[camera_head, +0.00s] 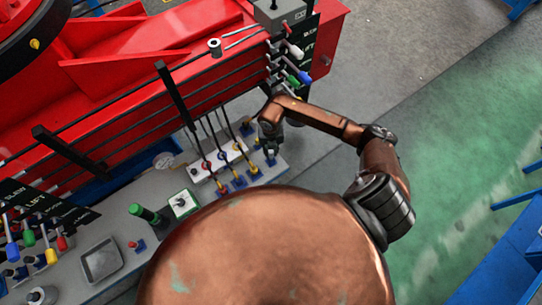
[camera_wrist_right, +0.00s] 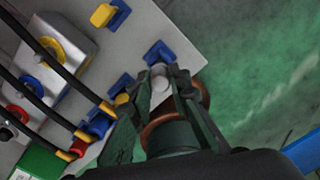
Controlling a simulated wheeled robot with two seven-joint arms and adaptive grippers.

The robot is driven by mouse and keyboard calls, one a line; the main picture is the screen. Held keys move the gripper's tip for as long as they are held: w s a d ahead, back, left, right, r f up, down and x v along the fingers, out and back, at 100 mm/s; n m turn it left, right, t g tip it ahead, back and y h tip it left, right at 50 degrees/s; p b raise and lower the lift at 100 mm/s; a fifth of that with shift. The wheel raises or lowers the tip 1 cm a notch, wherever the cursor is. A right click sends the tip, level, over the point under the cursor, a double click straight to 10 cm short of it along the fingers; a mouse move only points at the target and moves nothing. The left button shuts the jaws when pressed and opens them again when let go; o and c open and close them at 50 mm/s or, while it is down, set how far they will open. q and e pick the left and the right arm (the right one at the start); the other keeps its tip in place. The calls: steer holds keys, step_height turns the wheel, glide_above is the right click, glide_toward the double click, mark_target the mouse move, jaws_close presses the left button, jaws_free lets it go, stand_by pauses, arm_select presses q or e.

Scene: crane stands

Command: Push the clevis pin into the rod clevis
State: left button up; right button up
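My right gripper (camera_head: 270,140) reaches down at the right end of the grey bench plate. In the right wrist view its dark fingers (camera_wrist_right: 163,85) stand on either side of a small pale round piece, which looks like the clevis pin (camera_wrist_right: 160,82), and seem to hold it. A blue block (camera_wrist_right: 158,53) lies just beyond the fingertips; it also shows below the gripper in the head view (camera_head: 270,160). I cannot tell which part is the rod clevis or how deep the pin sits. My left gripper is not in view.
A red crane beam (camera_head: 130,70) with coloured levers (camera_head: 292,62) stands behind. Open green floor (camera_head: 450,170) lies right.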

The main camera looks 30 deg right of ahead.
jaws_close()
steer(key=shift+r, duration=0.1)
steer(key=shift+r+p, duration=2.5)
steer(key=shift+r, duration=0.95)
